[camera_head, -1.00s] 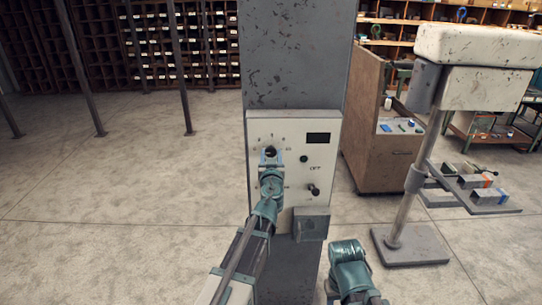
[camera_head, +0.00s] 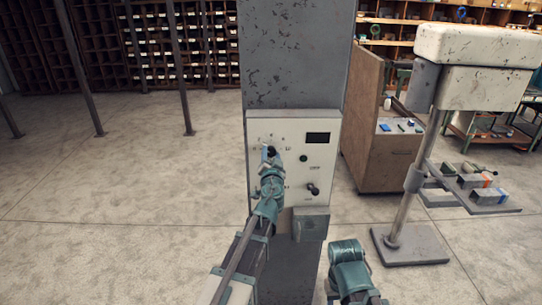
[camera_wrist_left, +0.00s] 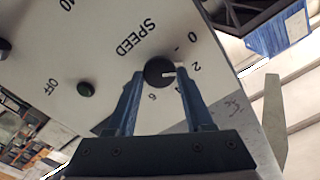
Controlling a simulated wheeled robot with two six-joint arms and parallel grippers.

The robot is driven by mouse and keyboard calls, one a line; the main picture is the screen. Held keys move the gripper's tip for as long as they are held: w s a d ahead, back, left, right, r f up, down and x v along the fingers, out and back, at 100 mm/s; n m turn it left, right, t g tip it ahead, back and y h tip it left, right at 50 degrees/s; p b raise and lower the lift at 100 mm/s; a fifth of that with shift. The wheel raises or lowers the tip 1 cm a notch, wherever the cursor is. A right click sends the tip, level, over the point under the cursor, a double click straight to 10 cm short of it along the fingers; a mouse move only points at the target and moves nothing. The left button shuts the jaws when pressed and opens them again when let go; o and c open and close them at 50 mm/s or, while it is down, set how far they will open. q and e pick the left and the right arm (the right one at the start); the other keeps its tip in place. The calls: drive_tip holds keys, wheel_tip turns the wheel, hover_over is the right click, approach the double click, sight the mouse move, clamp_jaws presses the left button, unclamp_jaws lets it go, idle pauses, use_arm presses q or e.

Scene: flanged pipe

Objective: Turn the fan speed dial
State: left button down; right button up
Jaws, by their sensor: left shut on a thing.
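The fan speed dial is a small round black knob (camera_wrist_left: 160,71) with a white pointer mark, on a pale control panel (camera_head: 262,210) fixed to a grey column. In the wrist view its scale is printed with SPEED and numbers, and the mark points right, close to the 2. My left gripper (camera_wrist_left: 159,76) is shut on the dial, one blue finger on each side. In the head view the left gripper (camera_head: 268,153) covers much of the dial. My right gripper is out of view; only part of that arm shows.
The panel also carries a dark display (camera_head: 318,138), a small green round button or light (camera_head: 304,158) and a black knob (camera_head: 313,189). A grey box (camera_head: 310,224) sits below. A cabinet (camera_head: 378,130) and a pale machine on a post (camera_head: 485,45) stand right.

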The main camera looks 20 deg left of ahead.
use_arm(q)
drive_tip(key=m, duration=0.7)
drive_tip(key=shift+d+f, duration=0.1)
drive_tip(key=m, duration=0.4)
drive_tip(key=shift+f, duration=0.1)
drive_tip(key=m, duration=0.3)
drive_tip(key=shift+m, duration=0.3)
drive_tip(key=m, duration=0.3)
drive_tip(key=shift+f+m+b, duration=0.1)
drive_tip(key=shift+m+b, duration=0.2)
drive_tip(key=m, duration=0.3)
drive_tip(key=shift+s+m, duration=0.1)
drive_tip(key=shift+m, duration=0.3)
drive_tip(key=m, duration=0.4)
drive_tip(key=shift+f, duration=0.1)
drive_tip(key=shift+m, duration=1.5)
drive_tip(key=shift+a, duration=0.2)
drive_tip(key=shift+c, duration=1.5)
unclamp_jaws()
